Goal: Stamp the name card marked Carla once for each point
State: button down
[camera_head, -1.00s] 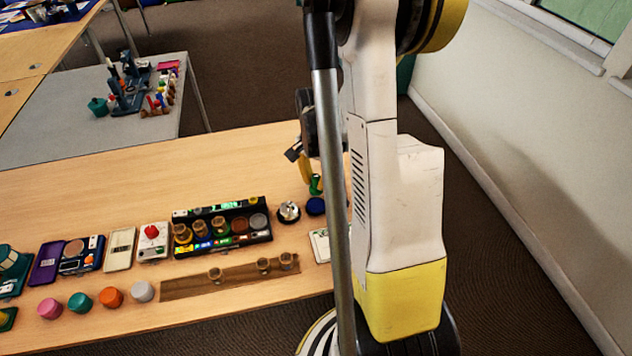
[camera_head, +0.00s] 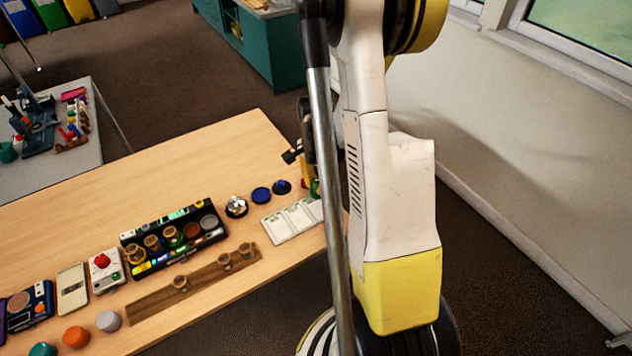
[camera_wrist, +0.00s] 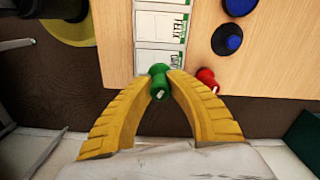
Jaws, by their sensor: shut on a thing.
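My gripper (camera_wrist: 160,82) has its yellow fingers shut on a green stamp (camera_wrist: 159,76), which also shows in the head view (camera_head: 315,187). A row of white name cards (camera_head: 291,220) lies near the table's right end. In the wrist view one card (camera_wrist: 160,27) reads FELIX. The card nearest the stamp (camera_wrist: 152,60) has a partly visible name that I cannot read surely. The green stamp overlaps this card's lower edge in the picture; I cannot tell whether it touches. My arm hides part of the row in the head view.
A red stamp (camera_wrist: 207,78) stands close right of the held stamp. A blue piece (camera_wrist: 227,40) and a blue pad (camera_head: 261,195) are nearby. A silver-topped item (camera_head: 236,206), a black rack (camera_head: 175,238) and a wooden strip (camera_head: 205,281) lie further left. The table's end edge is close.

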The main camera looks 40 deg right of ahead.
aim_at(316, 195)
jog(key=shift+w+f+b, duration=0.25)
jog(key=shift+f+b, duration=0.25)
jog(key=shift+f, duration=0.45)
jog(key=shift+f+b, duration=1.3)
jog(key=shift+f, duration=0.15)
jog(key=shift+f+b, duration=0.55)
jog(key=shift+b, duration=0.15)
dwell(0.4)
jog(key=shift+r, duration=0.1)
dwell(0.5)
jog(key=shift+r+p, duration=2.45)
jog(key=shift+r, duration=1)
